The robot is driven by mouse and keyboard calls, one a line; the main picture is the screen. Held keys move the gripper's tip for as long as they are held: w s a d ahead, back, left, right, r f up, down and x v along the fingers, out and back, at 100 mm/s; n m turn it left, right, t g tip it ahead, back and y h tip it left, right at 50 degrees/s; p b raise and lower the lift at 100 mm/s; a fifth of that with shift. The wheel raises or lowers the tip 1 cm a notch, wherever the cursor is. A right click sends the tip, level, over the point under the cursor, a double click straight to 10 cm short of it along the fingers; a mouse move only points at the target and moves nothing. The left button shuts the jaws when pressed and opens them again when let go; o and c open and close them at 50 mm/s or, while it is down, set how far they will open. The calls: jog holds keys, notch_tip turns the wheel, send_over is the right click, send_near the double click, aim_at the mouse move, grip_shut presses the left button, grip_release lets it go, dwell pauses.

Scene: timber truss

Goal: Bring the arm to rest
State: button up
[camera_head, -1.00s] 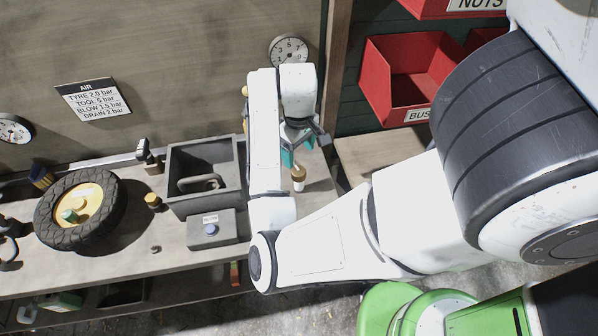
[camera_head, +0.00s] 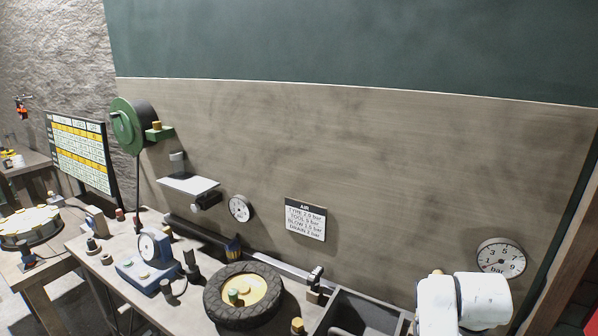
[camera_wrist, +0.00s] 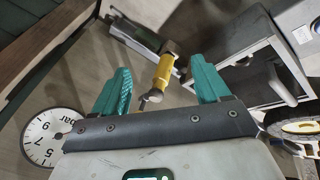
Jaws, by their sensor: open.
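My gripper (camera_wrist: 162,88) shows in the wrist view with its two teal fingers spread wide apart. It is open. A yellow, rod-like fitting with a dark end (camera_wrist: 163,72) shows in the gap between the fingers; it looks to be beyond them, and I see no finger touching it. In the head view only a white part of my arm (camera_head: 465,302) shows at the bottom right, below the large gauge. The gripper itself is out of the head view.
A round gauge (camera_head: 501,257) is on the wall just above my arm, and it also shows in the wrist view (camera_wrist: 46,136). A dark grey bin (camera_head: 362,314) stands left of the arm. A tyred wheel (camera_head: 243,294) and a blue gauge box (camera_head: 147,274) lie farther left.

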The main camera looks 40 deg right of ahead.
jog(key=w+a+f+n+t+y, duration=0.2)
jog(key=a+f, duration=0.1)
jog(key=a, duration=1.1)
jog(key=w+a+f+n+t+y, duration=0.2)
jog(key=a+f+y, duration=0.1)
jog(key=a, duration=1.1)
jog(key=s+d+f+g+b, duration=0.1)
jog(key=s+f+g+b, duration=0.3)
jog(key=s+f, duration=0.6)
jog(key=shift+s+d+f+h+b, duration=0.35)
jog(key=shift+f+b, duration=0.25)
jog(key=shift+f, duration=0.1)
